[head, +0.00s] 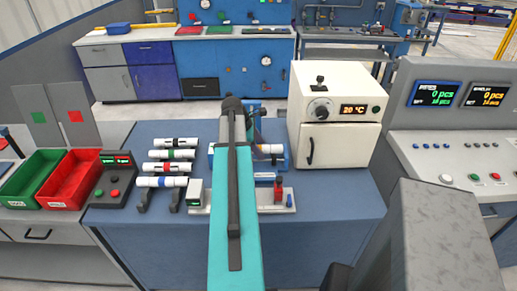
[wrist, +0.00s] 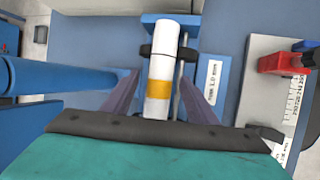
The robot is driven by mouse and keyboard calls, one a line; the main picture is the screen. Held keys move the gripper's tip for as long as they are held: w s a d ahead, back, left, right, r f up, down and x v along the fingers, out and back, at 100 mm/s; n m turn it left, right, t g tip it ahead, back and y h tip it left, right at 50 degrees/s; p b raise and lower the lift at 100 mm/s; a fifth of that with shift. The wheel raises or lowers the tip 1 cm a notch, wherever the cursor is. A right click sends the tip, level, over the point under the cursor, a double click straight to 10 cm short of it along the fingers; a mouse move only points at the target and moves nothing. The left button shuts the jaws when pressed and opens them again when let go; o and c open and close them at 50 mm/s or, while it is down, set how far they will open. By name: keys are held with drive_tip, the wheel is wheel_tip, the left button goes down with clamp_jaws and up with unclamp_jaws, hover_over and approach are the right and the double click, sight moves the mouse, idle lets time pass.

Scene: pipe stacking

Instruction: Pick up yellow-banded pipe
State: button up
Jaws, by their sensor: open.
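The yellow-banded pipe (wrist: 158,65) is white with one yellow band. In the wrist view it lies lengthwise between the two fingers of my gripper (wrist: 160,88), with a gap on either side. A black holder clasps it near its far end. In the head view, part of the white pipe (head: 270,148) shows in a blue fixture (head: 281,161) just right of my arm. My gripper is open; in the head view my own arm hides it.
Several white pipes with coloured bands lie on a rack (head: 145,201) to the left. A ruler device with a red clamp (wrist: 285,61) lies right of the fixture. A white oven (head: 334,125) stands behind at right. Red (head: 72,180) and green bins (head: 30,180) are at far left.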

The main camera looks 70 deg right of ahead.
sight(260, 146)
drive_tip(key=c, duration=1.3)
drive_tip(key=shift+o, duration=0.2)
drive_tip(key=shift+r, duration=0.2)
wheel_tip(260, 146, up, 18)
drive_tip(key=b, duration=0.3)
drive_tip(key=shift+f, duration=0.2)
